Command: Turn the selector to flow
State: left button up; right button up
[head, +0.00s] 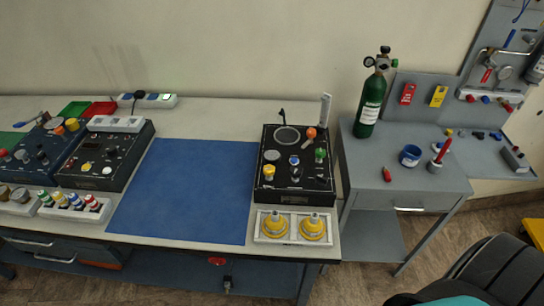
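A black control panel (284,197) stands at the right end of the workbench. It carries a round dark dial at the top, an orange knob (311,132), a green knob (320,154), a blue-topped knob (294,160), a yellow knob (268,171) and small switches below. I cannot tell which of these is the selector or where it points; labels are too small to read. A green oxygen cylinder (371,105) with a regulator stands upright on the grey cabinet to the right. Neither of my grippers is in view.
A blue mat (185,190) lies clear left of the panel. A white tray (259,232) with two yellow round parts sits at its front. Another black panel (105,157) is farther left. The grey cabinet (440,185) holds a blue cup (410,155). A dark padded object (500,275) fills the lower right.

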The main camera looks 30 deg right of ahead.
aim_at(321, 181)
jog(key=l+z, duration=0.1)
jog(key=z, duration=0.25)
jog(key=k+l+z, duration=0.1)
jog(key=z, duration=0.25)
jog(key=l+z, duration=0.15)
jog(key=z, duration=0.2)
